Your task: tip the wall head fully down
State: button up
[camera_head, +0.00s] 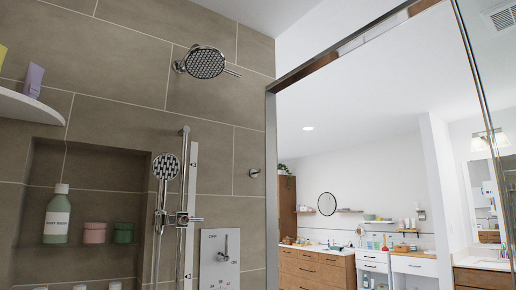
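The wall head (206,63) is a round chrome shower head with a dark nozzle face, high on the brown tiled wall. A short arm joins it to the wall on its left, and a thin chrome handle sticks out at its right. Its face is tilted, showing as a wide oval turned outward toward me and partly downward, not flat down. Nothing touches it. My gripper is not in view.
A hand shower (166,167) hangs on a vertical rail beside a control panel (220,258). A wall niche at left holds a green bottle (57,214) and jars. A corner shelf (30,104) juts out. A metal-framed glass opening (271,180) stands right, with vanities beyond.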

aim_at(202, 62)
jog(key=k+u, duration=0.15)
jog(key=u, duration=0.25)
jog(key=k+j+u, duration=0.1)
jog(key=u, duration=0.25)
jog(key=i+l, duration=0.5)
jog(key=i, duration=0.05)
